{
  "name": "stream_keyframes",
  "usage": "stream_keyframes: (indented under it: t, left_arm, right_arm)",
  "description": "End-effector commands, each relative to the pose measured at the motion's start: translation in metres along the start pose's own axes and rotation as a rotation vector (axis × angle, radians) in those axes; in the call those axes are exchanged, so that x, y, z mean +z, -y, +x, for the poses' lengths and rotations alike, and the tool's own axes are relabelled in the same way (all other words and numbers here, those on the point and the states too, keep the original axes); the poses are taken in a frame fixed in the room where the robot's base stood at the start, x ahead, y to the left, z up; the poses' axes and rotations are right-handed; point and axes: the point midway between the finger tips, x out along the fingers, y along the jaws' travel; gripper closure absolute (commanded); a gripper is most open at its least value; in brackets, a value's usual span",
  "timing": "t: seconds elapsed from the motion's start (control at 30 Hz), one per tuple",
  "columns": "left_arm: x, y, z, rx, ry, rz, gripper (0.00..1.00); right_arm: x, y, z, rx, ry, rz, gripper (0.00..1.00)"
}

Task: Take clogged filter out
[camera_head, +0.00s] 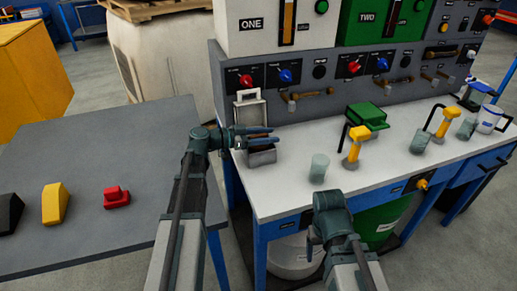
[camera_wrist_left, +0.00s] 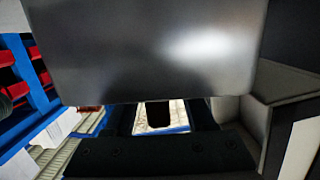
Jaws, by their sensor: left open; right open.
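My left gripper (camera_head: 262,137) is open at the left end of the white workbench, directly above a small grey metal box (camera_head: 262,157). A light grey framed panel (camera_head: 250,110) stands upright just behind it. I cannot tell for certain which part is the clogged filter; no label shows. In the left wrist view, a smooth grey metal surface (camera_wrist_left: 145,50) fills the upper part, close to the camera, and hides most of what lies beyond. My right gripper (camera_head: 314,243) is open and low at the bench's front edge, partly hidden by its own wrist.
A grey table (camera_head: 90,230) at left holds a red block (camera_head: 116,197), a yellow block (camera_head: 55,204) and a black block (camera_head: 10,213). Machines ONE and TWO rise behind.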

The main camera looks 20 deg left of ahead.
Motion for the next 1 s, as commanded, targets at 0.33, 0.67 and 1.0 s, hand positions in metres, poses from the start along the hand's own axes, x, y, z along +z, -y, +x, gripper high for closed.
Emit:
stream_keyframes:
  t: [0.33,0.67,1.0]
  left_arm:
    - [-0.0002,0.0001,-0.0009,-0.001,0.0,0.0,0.83]
    - [-0.0002,0.0001,-0.001,-0.001,0.0,0.0,1.0]
    - [-0.0047,0.0002,-0.0017,-0.001,0.0,0.0,1.0]
  right_arm:
    - [0.0,0.0,-0.0003,0.0,0.0,0.0,0.22]
    - [0.0,0.0,-0.0003,0.0,0.0,0.0,0.22]
    - [0.0003,-0.0004,-0.0048,0.0,0.0,0.0,0.22]
